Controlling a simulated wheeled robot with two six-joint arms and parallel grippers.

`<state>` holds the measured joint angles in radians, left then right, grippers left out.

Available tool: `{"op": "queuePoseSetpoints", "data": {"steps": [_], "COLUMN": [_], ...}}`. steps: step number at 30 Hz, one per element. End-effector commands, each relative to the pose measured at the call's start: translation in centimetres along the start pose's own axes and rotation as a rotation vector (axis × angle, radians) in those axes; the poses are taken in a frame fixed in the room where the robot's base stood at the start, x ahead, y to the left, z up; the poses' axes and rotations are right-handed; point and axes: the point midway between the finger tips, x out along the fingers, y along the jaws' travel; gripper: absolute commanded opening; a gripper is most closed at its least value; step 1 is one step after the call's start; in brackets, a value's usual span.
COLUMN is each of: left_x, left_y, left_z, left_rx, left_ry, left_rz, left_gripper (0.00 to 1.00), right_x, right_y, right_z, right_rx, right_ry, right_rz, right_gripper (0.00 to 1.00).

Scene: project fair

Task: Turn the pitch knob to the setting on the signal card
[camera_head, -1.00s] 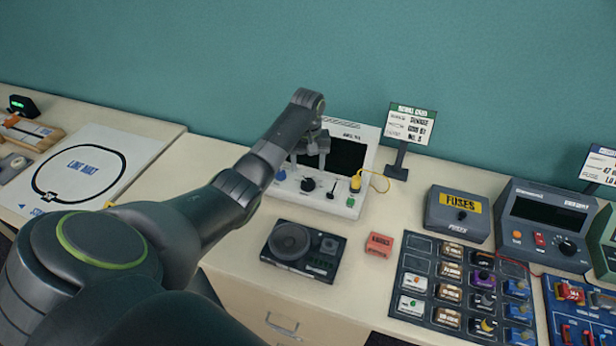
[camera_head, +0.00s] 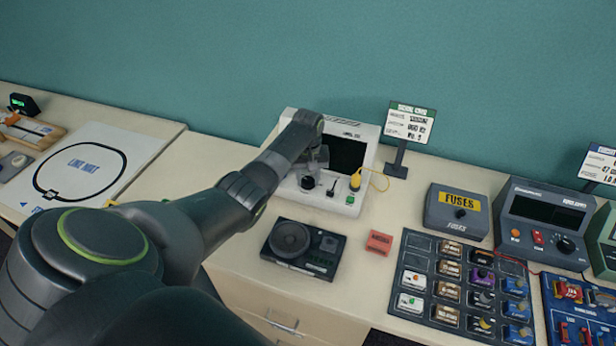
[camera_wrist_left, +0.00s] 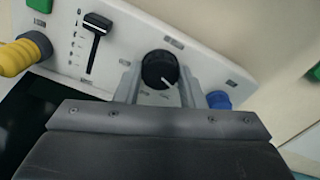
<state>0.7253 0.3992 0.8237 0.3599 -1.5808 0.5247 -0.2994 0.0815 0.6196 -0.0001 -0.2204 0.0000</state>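The signal unit (camera_head: 352,130) is a white box with a dark screen and a sloped front panel. Its black knob (camera_head: 308,183) has a white pointer line, which points to the lower right in the left wrist view (camera_wrist_left: 160,70). My left gripper (camera_head: 317,160) is over the panel near this knob. In the left wrist view its two fingers are apart, one on each side of the knob; I cannot tell whether they touch it. The signal card (camera_head: 410,122) stands right of the unit, its print too small to read surely. My right gripper is not in view.
A black slider (camera_wrist_left: 97,30), a yellow plug (camera_wrist_left: 18,55) and a blue button (camera_wrist_left: 218,100) share the panel. A dark speaker box (camera_head: 303,250) and a red block (camera_head: 379,243) lie in front. A fuse box (camera_head: 457,213) stands to the right.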

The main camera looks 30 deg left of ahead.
Motion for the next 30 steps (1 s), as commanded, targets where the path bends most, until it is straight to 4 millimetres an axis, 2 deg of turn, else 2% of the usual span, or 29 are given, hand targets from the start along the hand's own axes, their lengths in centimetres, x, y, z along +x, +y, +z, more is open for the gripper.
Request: {"op": "queuePoseSetpoints", "data": {"steps": [1,3,14,20,30], "left_x": [0.0,0.0,-0.2,-0.2,-0.2], "left_y": [0.0,0.0,0.1,0.1,0.0], "left_z": [0.0,0.0,0.0,0.0,-0.1], "left_rx": [0.000,0.000,0.063,0.191,0.506], "left_ry": [0.001,0.001,0.001,0.001,0.002], "left_rz": [0.001,0.001,0.001,0.001,0.000], "left_gripper": [0.22,0.13,0.13,0.13,0.13], "right_x": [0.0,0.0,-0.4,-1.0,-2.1], "right_y": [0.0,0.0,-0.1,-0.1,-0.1], "right_z": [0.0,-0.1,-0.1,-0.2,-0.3], "right_rx": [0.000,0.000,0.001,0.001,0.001], "right_ry": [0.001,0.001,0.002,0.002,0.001], "right_rz": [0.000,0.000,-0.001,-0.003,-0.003], "right_gripper": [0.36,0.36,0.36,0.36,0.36]}}
